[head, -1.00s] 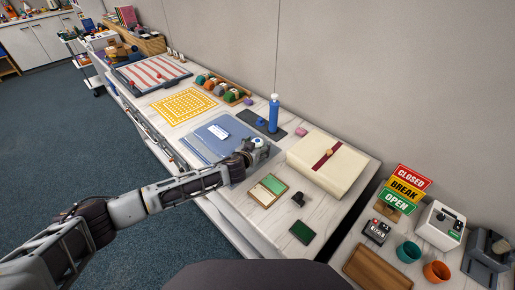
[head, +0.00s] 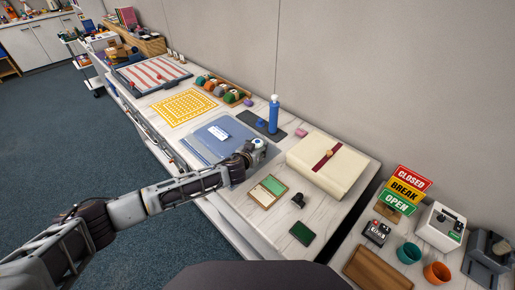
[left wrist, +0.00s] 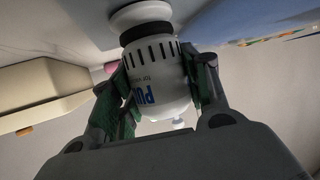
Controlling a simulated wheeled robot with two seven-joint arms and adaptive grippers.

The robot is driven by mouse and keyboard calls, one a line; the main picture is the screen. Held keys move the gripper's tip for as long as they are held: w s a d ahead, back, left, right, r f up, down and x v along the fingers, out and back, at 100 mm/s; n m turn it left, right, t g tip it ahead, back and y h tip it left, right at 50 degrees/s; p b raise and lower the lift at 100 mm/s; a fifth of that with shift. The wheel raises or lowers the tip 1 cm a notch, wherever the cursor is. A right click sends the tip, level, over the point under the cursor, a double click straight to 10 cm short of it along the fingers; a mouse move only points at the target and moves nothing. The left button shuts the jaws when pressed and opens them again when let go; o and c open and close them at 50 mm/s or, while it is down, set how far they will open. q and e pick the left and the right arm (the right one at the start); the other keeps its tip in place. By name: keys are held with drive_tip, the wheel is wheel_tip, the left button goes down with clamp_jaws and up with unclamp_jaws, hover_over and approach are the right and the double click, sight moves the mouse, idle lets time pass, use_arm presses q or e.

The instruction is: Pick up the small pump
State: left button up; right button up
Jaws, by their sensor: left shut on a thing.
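The small pump (left wrist: 156,72) is a white rounded body with dark vent slots and blue lettering, seen close up in the left wrist view. My left gripper (left wrist: 160,95) is shut on it, with a green-padded finger on each side of the body. In the head view the pump (head: 260,144) shows as a pale shape at the end of my left arm, partly hidden by my left gripper (head: 249,153). It is by the right edge of the blue folder. I cannot tell whether its base touches the table. My right gripper is not in view.
A blue folder (head: 208,137) lies left of the pump. A cream box with a red band (head: 311,168) lies to its right, and a blue bottle (head: 273,115) stands behind. A card tray (head: 262,191) and a green pad (head: 302,233) lie in front.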

use_arm(q)
wheel_tip(320, 180, up, 10)
idle(0.6)
drive_tip(key=shift+r, duration=0.1)
idle(0.5)
